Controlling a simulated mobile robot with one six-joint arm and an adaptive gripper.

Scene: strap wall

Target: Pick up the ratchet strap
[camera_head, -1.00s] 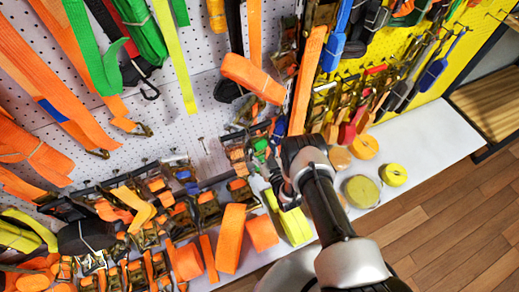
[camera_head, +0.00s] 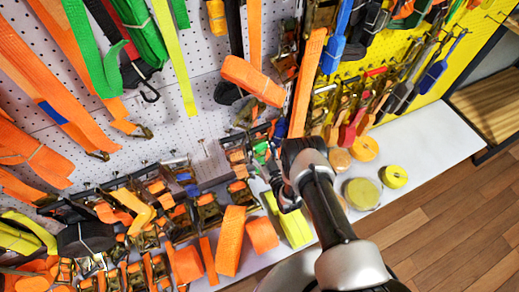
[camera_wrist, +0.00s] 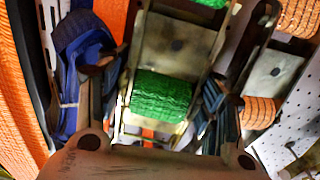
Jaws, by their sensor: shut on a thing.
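The ratchet strap is a metal ratchet with a green webbing roll (camera_wrist: 162,95), in the middle of the wrist view. My gripper (camera_wrist: 160,80) has one finger on each side of it and is shut on the ratchet; the exact contact points are dark and hard to see. In the head view my gripper (camera_head: 284,187) is at the lower edge of the pegboard, and a small patch of green webbing (camera_head: 262,148) shows just above it. My wrist hides most of the ratchet there.
Close beside the fingers are blue webbing (camera_wrist: 82,45) and another ratchet with orange webbing (camera_wrist: 262,112). Rows of orange-strap ratchets hang to the left. A white shelf (camera_head: 425,140) carries yellow rolls (camera_head: 362,192). Orange straps (camera_head: 307,80) hang above.

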